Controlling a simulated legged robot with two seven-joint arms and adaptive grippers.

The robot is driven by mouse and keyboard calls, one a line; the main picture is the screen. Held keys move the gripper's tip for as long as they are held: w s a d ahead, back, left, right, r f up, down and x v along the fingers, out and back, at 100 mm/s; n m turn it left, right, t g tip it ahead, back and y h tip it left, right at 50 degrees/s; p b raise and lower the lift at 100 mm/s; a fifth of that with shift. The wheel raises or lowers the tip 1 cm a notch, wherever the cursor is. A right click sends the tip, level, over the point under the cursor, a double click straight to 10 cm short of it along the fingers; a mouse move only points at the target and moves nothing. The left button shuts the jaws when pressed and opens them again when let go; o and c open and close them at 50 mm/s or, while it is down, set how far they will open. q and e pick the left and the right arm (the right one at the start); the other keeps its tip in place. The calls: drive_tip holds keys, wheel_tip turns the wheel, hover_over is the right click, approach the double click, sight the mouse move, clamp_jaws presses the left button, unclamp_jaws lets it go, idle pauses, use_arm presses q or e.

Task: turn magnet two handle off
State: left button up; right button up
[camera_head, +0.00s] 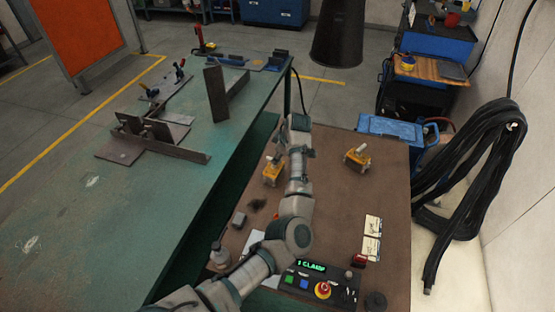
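Two yellow switchable magnets stand on the brown side table (385,215). One yellow magnet (271,174) is just left of my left forearm, with a pale handle on top. The other yellow magnet (358,158) stands to the right, clear of the arm, also with a small pale handle. I cannot read which is magnet two. My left gripper (296,122) is at the far end of the arm, near the back edge of the brown table and beyond both magnets. Its fingers are too small to tell open from shut. My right gripper is not in view.
A control box (318,287) with a green display and red button sits near the front. Labels (371,238) lie at right. The green welding table (90,230) with steel plates (165,142) is at left. Black hoses (475,165) hang on the right wall.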

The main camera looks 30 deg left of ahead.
use_arm(q)
drive_tip(key=x, duration=0.2)
drive_tip(key=shift+w+a+f, duration=0.1)
drive_tip(key=shift+a+f, duration=0.15)
drive_tip(key=shift+f, duration=0.1)
drive_tip(key=shift+a+f, duration=0.1)
drive_tip(key=shift+f, duration=0.25)
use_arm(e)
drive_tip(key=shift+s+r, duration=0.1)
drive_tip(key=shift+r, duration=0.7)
use_arm(q)
drive_tip(key=shift+d+r, duration=0.15)
drive_tip(key=shift+d, duration=0.1)
drive_tip(key=shift+c, duration=0.2)
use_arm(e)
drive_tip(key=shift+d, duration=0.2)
use_arm(q)
clamp_jaws()
drive_tip(key=shift+a, duration=0.1)
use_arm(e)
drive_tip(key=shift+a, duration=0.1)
use_arm(q)
drive_tip(key=shift+r, duration=0.1)
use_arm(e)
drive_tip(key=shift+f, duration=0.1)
